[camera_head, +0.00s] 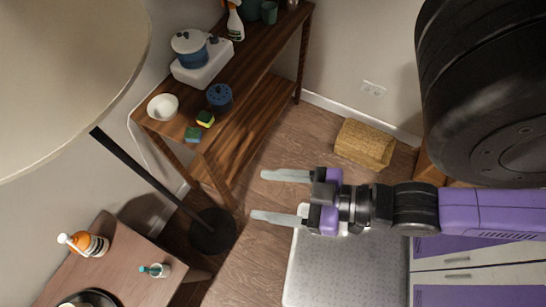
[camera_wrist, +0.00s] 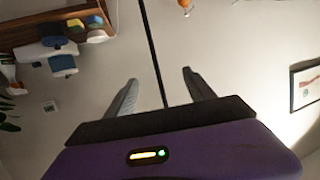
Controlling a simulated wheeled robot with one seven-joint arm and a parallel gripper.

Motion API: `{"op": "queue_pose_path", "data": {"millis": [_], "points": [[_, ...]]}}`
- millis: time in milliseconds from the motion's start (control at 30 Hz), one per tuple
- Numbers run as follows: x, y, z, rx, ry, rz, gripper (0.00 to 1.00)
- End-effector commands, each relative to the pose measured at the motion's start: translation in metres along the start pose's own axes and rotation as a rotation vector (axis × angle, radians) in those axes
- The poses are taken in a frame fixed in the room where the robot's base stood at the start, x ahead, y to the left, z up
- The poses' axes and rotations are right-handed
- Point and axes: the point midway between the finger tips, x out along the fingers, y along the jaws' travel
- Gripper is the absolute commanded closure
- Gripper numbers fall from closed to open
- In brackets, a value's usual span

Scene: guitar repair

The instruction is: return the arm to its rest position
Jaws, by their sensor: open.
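My gripper (camera_head: 268,196) reaches in from the right in the head view, purple and black with two pale fingers. The fingers are apart with nothing between them. It hangs in the air over the wood floor, left of a wicker box and right of the lamp pole. In the wrist view the two fingers of my gripper (camera_wrist: 160,90) stand apart against a pale wall, with the dark pole behind the gap. My purple arm stretches back to the right edge of the head view, below a large black rounded part.
A wooden shelf table (camera_head: 262,75) holds a pot (camera_head: 189,44), a white bowl (camera_head: 163,106) and sponges (camera_head: 205,118). A floor lamp (camera_head: 70,70) stands left, near a small table (camera_head: 120,262) with bottles. A wicker box (camera_head: 364,144) lies on the floor. A picture frame (camera_wrist: 305,86) hangs at right.

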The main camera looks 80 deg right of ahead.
Motion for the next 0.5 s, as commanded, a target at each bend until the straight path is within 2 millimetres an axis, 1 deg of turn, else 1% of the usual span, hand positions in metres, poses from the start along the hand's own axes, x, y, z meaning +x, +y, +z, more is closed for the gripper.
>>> {"op": "queue_pose_path", "data": {"millis": [100,333,433,500], "points": [[-0.006,-0.001,-0.007,-0.018,0.015,-0.006,0.37],[-0.005,0.000,-0.007,-0.018,0.016,-0.006,0.37],[-0.004,0.000,-0.001,-0.017,0.016,-0.006,0.37],[-0.001,0.000,0.008,-0.017,0.016,-0.006,0.37]]}}
